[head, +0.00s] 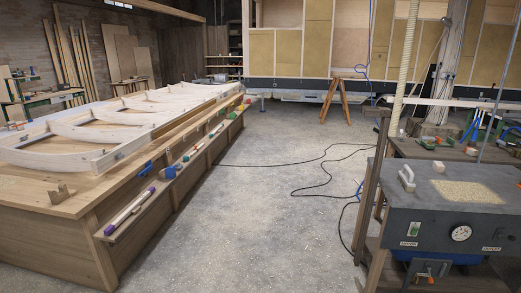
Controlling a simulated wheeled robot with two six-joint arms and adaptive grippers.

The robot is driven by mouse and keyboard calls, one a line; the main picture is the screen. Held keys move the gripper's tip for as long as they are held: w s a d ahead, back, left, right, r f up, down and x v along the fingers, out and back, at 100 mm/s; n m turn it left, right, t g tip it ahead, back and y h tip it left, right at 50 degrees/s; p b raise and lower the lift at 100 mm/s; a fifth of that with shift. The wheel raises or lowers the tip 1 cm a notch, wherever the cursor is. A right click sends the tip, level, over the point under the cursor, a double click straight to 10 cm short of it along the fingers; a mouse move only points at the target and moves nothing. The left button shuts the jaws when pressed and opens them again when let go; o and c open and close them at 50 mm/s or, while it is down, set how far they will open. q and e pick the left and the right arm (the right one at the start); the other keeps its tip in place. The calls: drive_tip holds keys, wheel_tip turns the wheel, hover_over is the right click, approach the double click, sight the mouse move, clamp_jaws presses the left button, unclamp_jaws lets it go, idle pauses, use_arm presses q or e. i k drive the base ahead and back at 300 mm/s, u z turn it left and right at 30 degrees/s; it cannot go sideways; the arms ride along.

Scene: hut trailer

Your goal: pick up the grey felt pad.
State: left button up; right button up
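I cannot make out a grey felt pad for certain in the head view. A dark grey box-shaped machine (405,208) stands at the right, with a round gauge (461,233) on its front. On its flat top lie a pale speckled rectangle (468,191), a white handle-like piece (407,178) and a small pale block (439,167). Neither of my grippers is in view.
A long wooden bench (50,244) on the left carries a pale curved timber frame (100,135); its side ledge (160,188) holds several tools. A black cable (300,192) crosses the open concrete floor (250,240). A sawhorse (337,100) stands at the back.

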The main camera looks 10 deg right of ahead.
sight(178, 166)
drive_tip(key=z, duration=0.65)
drive_tip(key=i, duration=7.25)
drive_tip(key=u, duration=2.95)
